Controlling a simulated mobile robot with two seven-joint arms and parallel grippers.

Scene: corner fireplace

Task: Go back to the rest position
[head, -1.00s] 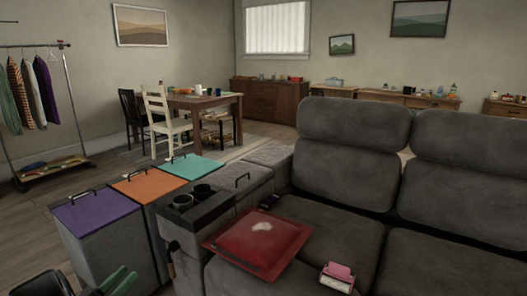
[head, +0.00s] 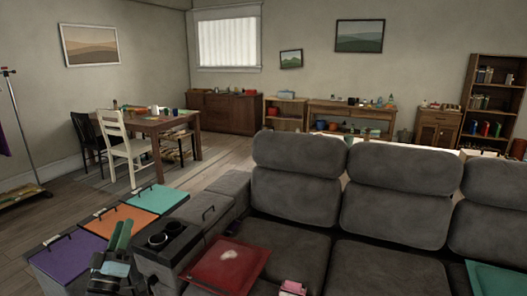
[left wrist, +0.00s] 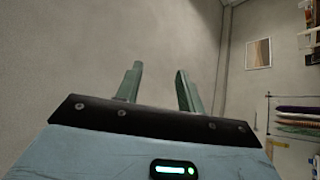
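My left gripper (head: 119,236) is raised at the lower left of the head view, in front of the storage boxes. In the left wrist view its two green fingers (left wrist: 158,75) stand apart with nothing between them, against a bare wall. My right gripper shows in neither view.
A grey sofa (head: 295,178) fills the front, with a red cushion (head: 215,272) and a pink item (head: 292,288) on its seat. Boxes with purple (head: 62,258), orange (head: 112,220) and teal (head: 158,198) lids stand at left. A dining table (head: 165,124) is farther back.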

